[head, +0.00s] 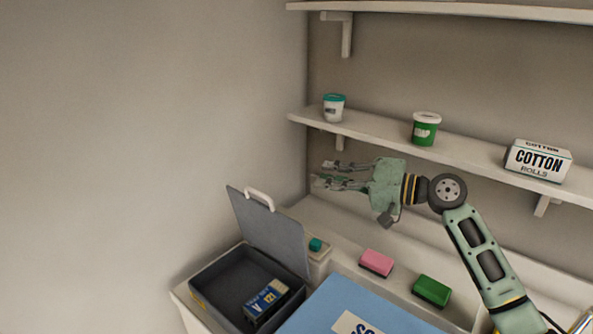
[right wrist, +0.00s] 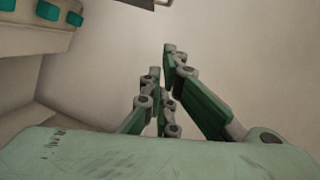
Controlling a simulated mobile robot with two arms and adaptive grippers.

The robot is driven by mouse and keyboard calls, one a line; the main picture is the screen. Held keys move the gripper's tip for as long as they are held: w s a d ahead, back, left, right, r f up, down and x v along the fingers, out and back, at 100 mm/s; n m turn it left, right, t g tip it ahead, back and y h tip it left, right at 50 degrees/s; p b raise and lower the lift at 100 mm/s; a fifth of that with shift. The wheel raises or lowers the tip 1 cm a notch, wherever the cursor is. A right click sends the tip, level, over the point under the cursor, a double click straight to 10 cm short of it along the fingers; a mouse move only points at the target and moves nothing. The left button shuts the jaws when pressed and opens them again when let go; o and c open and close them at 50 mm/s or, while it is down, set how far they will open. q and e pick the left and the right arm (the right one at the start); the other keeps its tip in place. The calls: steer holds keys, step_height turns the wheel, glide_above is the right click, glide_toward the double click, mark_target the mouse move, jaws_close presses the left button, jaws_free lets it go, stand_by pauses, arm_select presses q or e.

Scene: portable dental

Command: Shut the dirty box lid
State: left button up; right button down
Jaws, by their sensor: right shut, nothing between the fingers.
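A dark grey open box (head: 207,281) sits at the lower left in the head view; no "dirty" label can be read on it. Its grey lid (head: 270,232) stands raised and tilted at the box's back side, with a white handle (head: 260,198) on its top edge. A blue and yellow carton (head: 266,300) lies inside the box. My right gripper (head: 320,175) is shut and empty, above and to the right of the lid handle, apart from it. Its fingers (right wrist: 165,100) also show close together in the right wrist view. My left gripper is not in view.
A blue box top (head: 350,303) is right of the grey box. A pink sponge (head: 376,262), a green sponge (head: 431,291) and a teal-capped container (head: 316,258) stand behind. A shelf above holds a white tub (head: 334,108), a green tub (head: 426,129) and a cotton rolls box (head: 538,160).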

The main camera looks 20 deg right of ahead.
arm_select(q)
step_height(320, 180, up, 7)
steer(key=p, duration=0.6)
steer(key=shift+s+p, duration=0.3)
steer(key=shift+p, duration=0.1)
arm_select(e)
steer(key=w+a+f, duration=0.2)
steer(key=w+a, duration=0.2)
steer(key=a, duration=0.6)
steer(key=shift+w+a, duration=0.15)
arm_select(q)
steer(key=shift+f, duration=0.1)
arm_select(e)
steer(key=shift+f, duration=0.1)
